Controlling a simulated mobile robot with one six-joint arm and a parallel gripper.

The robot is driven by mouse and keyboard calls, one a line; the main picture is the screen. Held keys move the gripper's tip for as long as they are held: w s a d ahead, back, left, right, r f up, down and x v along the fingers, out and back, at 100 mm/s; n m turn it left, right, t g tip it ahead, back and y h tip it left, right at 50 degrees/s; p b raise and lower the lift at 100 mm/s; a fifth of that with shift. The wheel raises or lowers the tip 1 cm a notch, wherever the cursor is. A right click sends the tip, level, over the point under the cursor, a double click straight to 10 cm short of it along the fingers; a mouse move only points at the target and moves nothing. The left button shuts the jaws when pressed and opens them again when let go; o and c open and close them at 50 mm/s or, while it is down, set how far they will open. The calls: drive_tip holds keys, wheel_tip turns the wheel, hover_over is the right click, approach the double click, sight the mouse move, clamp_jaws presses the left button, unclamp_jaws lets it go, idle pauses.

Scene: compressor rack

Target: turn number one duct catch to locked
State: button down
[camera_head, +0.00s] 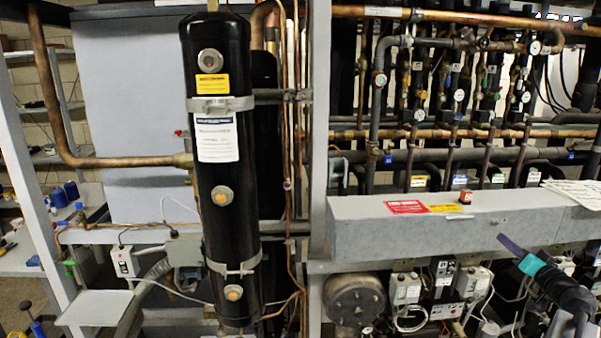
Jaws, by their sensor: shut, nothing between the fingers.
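The long grey duct (380,235) runs across the right half, with a red label and a yellow label at its top edge. A small dark mark (503,221) on its front face may be a catch. It is too small to tell its turn position or number. My gripper (512,246) reaches in from the lower right, with a purple tip and a teal band. It is shut and empty.
Pipes and gauges (459,95) crowd above. Switch boxes and cables (405,289) hang below. A tall black cylinder (222,170) stands left.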

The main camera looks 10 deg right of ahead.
sight(485, 227)
drive_tip(key=shift+w+d+f+b, duration=0.15)
drive_tip(key=shift+w+b, duration=0.75)
drive_tip(key=shift+w, duration=0.65)
drive_tip(key=shift+w+b, duration=0.4)
drive_tip(key=shift+w, duration=0.05)
drive_tip(key=shift+r, duration=0.35)
drive_tip(key=shift+w+a+r+b, duration=0.1)
drive_tip(key=shift+a+b, duration=0.3)
drive_tip(key=shift+b, duration=2.4)
drive_tip(key=shift+a+r+b, duration=0.25)
drive_tip(key=shift+b, duration=0.85)
drive_tip(key=shift+a+f+b, duration=0.3)
drive_tip(key=shift+f+b, duration=0.05)
drive_tip(key=shift+b, duration=0.35)
